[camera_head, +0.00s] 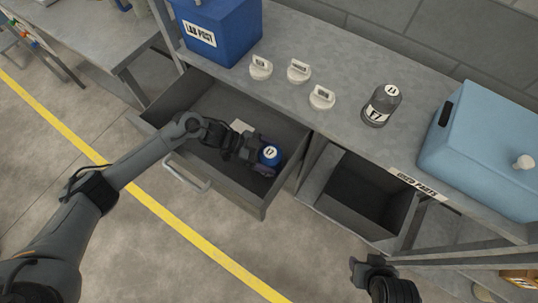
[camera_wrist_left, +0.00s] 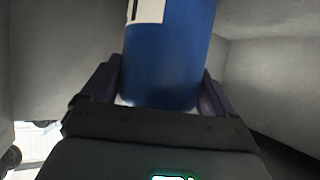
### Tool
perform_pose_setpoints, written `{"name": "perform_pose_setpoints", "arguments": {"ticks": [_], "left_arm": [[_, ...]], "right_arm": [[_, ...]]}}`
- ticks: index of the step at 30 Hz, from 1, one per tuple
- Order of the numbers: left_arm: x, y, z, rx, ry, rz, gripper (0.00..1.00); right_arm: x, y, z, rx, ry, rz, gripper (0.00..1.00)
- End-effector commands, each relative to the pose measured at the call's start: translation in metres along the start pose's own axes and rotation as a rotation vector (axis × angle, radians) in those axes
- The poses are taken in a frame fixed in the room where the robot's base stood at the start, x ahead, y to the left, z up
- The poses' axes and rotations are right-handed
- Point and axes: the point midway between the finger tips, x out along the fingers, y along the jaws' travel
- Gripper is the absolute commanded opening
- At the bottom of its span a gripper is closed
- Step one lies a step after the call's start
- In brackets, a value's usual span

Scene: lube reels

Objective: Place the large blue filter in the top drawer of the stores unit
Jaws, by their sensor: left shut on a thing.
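The large blue filter (camera_head: 270,153) has a white top marked 17. It is in my left gripper (camera_head: 264,160), whose fingers are shut around it, inside the open top drawer (camera_head: 207,90) of the stores unit. In the left wrist view the blue filter (camera_wrist_left: 165,55) stands between the two fingers, with grey drawer walls around. I cannot tell whether its base touches the drawer floor. My right gripper (camera_head: 371,266) is at the lower right, in front of the bench, away from the drawer. Its jaw state is unclear.
The bench top holds a blue bin (camera_head: 222,30), white-labelled round caps (camera_head: 298,70), a dark grey filter (camera_head: 381,105) and a light blue case (camera_head: 485,150). A used parts bin (camera_head: 365,195) sits below, right of the drawer. The drawer handle (camera_head: 187,173) sticks out in front.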

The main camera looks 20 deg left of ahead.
Motion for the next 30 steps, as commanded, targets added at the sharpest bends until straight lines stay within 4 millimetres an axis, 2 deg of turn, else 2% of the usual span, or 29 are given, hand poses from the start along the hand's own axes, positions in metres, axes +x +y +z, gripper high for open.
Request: {"name": "perform_pose_setpoints", "arguments": {"ticks": [7,8,10,20,23,30], "left_arm": [[0.002,-0.001,0.003,0.002,0.002,-0.001,0.39],[0.002,0.000,0.003,0.000,0.000,0.000,0.91],[0.002,0.000,0.003,0.000,0.000,0.000,1.00],[-0.001,0.000,-0.002,0.001,0.000,-0.001,1.00],[-0.010,-0.001,-0.001,0.000,-0.002,-0.002,1.00],[-0.051,-0.001,-0.001,0.000,-0.003,-0.002,1.00]], "right_arm": [[0.003,0.000,0.001,0.000,0.000,0.000,0.43],[0.002,0.000,0.001,0.000,0.000,0.000,0.43],[0.002,0.000,0.001,0.000,-0.001,0.000,0.43],[-0.001,0.002,0.000,-0.006,-0.001,0.005,0.43],[-0.002,0.002,0.000,-0.008,-0.002,0.007,0.43],[-0.009,0.003,-0.003,-0.008,-0.002,0.007,0.43]]}}
